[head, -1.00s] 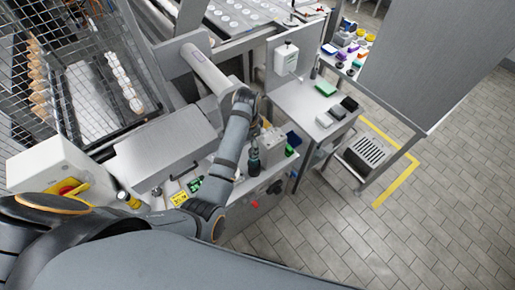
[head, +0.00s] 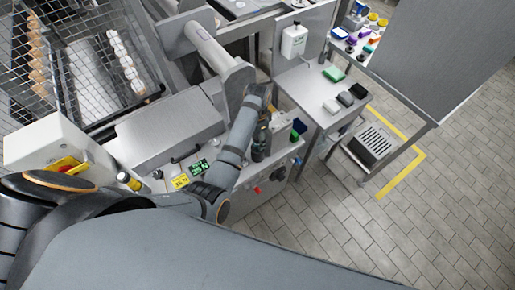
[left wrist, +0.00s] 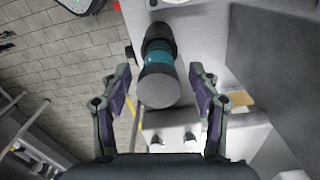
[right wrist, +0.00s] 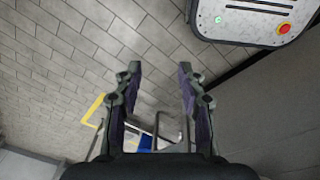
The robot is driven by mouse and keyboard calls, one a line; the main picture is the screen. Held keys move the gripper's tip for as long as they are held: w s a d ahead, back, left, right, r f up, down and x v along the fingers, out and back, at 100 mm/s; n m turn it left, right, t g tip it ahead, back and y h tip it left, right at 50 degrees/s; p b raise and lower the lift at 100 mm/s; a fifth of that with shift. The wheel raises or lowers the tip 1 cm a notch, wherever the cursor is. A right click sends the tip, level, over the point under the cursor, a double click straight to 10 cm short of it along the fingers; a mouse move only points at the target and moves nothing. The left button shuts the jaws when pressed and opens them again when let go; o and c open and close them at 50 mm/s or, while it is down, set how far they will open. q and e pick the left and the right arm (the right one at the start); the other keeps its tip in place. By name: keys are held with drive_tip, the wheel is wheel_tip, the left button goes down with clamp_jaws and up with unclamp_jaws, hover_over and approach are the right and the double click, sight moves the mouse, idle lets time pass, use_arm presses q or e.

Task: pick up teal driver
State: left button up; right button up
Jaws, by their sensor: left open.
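The teal driver (left wrist: 158,57) has a dark round end facing the left wrist camera and a teal band around its body. In the head view it shows as a dark upright shape (head: 259,146) on the steel counter, partly hidden by my left arm. My left gripper (left wrist: 160,75) is open. In the left wrist view its fingers lie on either side of the driver's near end, with gaps on both sides. My right gripper (right wrist: 160,68) is open and empty above the tiled floor.
A second steel table (head: 305,95) with a white dispenser (head: 294,40) is behind to the right.

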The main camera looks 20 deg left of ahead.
use_arm(q)
wheel_tip(320, 180, down, 3)
drive_tip(key=b, duration=0.2)
drive_tip(key=shift+d+f+b, duration=0.1)
drive_tip(key=shift+f+b, duration=0.05)
drive_tip(key=shift+b, duration=0.15)
drive_tip(key=shift+r, duration=0.2)
drive_tip(key=c, duration=0.4)
clamp_jaws()
use_arm(e)
drive_tip(key=f, duration=0.4)
drive_tip(key=shift+s+d, duration=0.2)
drive_tip(key=shift+s, duration=0.2)
